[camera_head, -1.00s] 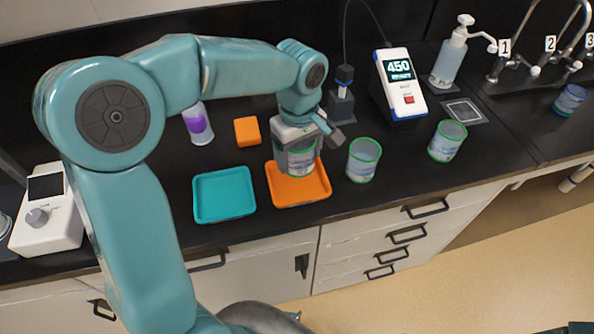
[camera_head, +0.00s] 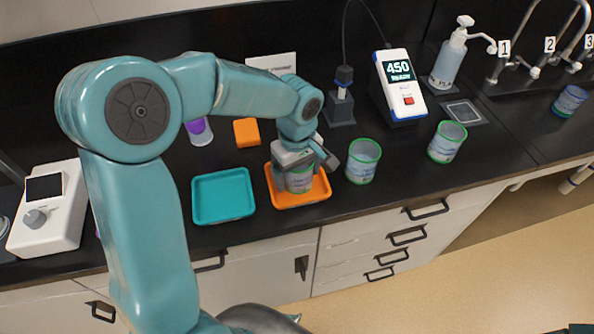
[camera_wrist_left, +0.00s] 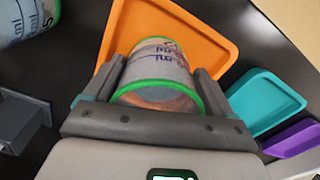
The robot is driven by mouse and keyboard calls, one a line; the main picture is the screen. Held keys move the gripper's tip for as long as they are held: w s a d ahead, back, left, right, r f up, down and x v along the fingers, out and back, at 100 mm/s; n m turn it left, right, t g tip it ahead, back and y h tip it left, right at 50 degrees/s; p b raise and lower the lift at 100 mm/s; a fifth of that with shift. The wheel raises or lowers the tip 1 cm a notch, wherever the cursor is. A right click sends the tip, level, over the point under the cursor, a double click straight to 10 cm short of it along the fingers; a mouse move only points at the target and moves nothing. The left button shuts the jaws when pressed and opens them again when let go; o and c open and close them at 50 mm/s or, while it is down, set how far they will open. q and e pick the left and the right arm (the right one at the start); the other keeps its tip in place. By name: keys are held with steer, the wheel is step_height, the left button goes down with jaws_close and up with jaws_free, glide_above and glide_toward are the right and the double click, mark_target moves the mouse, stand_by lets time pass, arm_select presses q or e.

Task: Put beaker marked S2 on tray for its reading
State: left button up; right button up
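My left gripper (camera_head: 298,170) is shut on a green-rimmed clear beaker (camera_head: 299,181), one finger on each side. The beaker is upright, low over the orange tray (camera_head: 322,193), and looks to be on its floor or just above it. In the left wrist view, the beaker (camera_wrist_left: 158,75) sits between the fingers (camera_wrist_left: 158,95) with the orange tray (camera_wrist_left: 215,40) behind it. Its blue print is partly visible, but I cannot read an S2 mark.
Two more green-rimmed beakers (camera_head: 362,162) (camera_head: 446,143) stand to the right. A teal tray (camera_head: 222,215) lies left of the orange tray, with an orange block (camera_head: 247,132) behind. A meter reading 450 (camera_head: 400,85), a pump bottle (camera_head: 449,62) and numbered taps (camera_head: 535,70) are farther back.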

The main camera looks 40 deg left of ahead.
arm_select(q)
step_height(320, 180, up, 12)
steer(key=shift+r+p, duration=0.2)
steer(key=shift+p, duration=0.2)
steer(key=shift+s, duration=0.1)
stand_by(0.6)
